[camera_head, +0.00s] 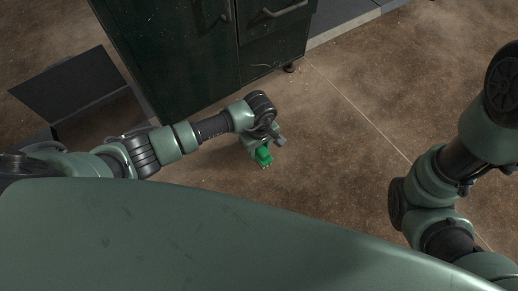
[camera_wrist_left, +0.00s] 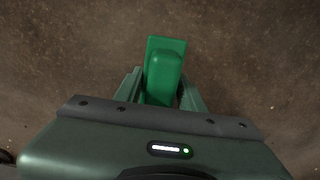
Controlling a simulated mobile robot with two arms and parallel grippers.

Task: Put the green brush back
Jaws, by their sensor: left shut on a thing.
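The green brush (camera_head: 263,156) is held in my left gripper (camera_head: 262,149), above the brown floor, in front of the dark cabinet. In the left wrist view the brush (camera_wrist_left: 166,62) shows as a bright green block between the two fingers of my left gripper (camera_wrist_left: 161,92). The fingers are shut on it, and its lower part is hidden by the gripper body. My right arm comes in at the right of the head view, but its gripper is not visible.
A dark green cabinet (camera_head: 200,50) with handles stands at the top, beyond my left arm. A dark open box or panel (camera_head: 68,84) lies at the left. The brown floor (camera_head: 340,130) between the cabinet and my right arm is clear.

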